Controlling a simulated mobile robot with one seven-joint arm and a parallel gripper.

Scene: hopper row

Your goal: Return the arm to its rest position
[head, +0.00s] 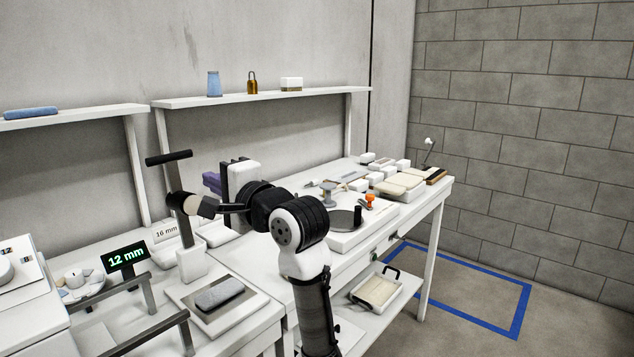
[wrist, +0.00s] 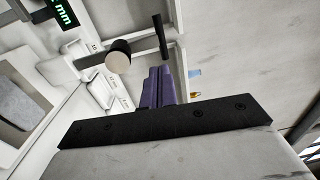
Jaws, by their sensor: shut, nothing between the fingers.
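My gripper (head: 210,181) is raised over the white bench, left of the middle of the head view. Its purple fingers point left, and its white body and black plate are partly behind my own wrist. In the wrist view the purple fingers (wrist: 155,86) lie together, with nothing between them. My arm rises from the bottom of the head view and bends left over the bench. No rest position is marked in either view.
A lever post (head: 182,212) with a black crossbar stands just left of my gripper. A display (head: 126,254) reads 12 mm. A grey block (head: 219,293) lies on a tray. A shelf (head: 263,97) runs behind; blue tape (head: 521,310) marks floor at right.

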